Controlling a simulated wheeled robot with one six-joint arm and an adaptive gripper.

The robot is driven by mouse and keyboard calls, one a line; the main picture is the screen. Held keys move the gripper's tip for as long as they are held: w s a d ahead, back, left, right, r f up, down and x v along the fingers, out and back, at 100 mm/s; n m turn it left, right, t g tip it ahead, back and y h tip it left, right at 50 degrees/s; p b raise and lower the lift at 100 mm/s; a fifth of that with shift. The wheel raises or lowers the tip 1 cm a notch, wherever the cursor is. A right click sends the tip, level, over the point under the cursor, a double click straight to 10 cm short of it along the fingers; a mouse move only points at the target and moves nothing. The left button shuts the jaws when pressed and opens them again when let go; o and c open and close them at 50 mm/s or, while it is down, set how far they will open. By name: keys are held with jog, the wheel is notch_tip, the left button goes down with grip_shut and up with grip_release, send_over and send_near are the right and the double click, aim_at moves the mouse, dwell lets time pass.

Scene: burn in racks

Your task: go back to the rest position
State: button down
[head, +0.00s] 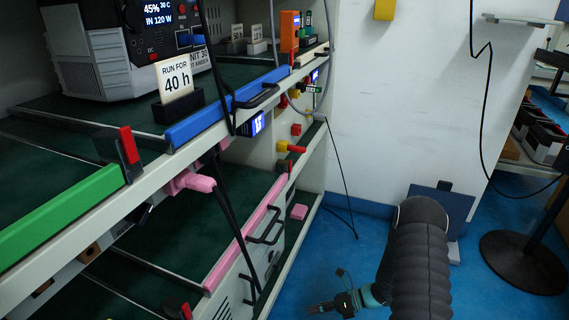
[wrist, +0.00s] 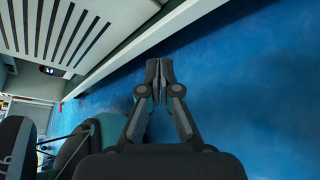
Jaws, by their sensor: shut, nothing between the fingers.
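My gripper (wrist: 159,66) is shut and empty in the wrist view, its two dark fingertips together over the blue floor. In the head view my gripper (head: 322,308) is small at the bottom edge, to the left of my dark ribbed arm, low in front of the rack. It touches nothing that I can see. The rack (head: 318,140) with dark green shelves fills the left of the head view. In the wrist view its pale lower edge (wrist: 150,43) runs diagonally above the fingers, apart from them.
A power station (head: 95,45) and a "RUN FOR 40 h" card (head: 176,82) stand on the upper shelf. Black cables hang down the rack's front. A stand with a round black base (head: 523,263) is at the right. Blue floor (head: 350,245) lies open between.

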jog(key=s+d+r+n+t+h+p, duration=0.1)
jog(key=s+r+n+h, duration=0.3)
jog(key=r, duration=1.1)
jog(key=s+d+r+n+t+h+p, duration=0.1)
jog(key=s+d+r+n+t+h, duration=0.2)
jog(key=s+r+n, duration=0.8)
jog(key=s+d+r+n+t+h+p, duration=0.1)
jog(key=s+r+n+h, duration=0.6)
jog(key=r, duration=1.4)
jog(key=d+n+t, duration=0.1)
jog(key=n, duration=0.4)
jog(key=shift+s+r, duration=0.25)
jog(key=shift+d, duration=0.1)
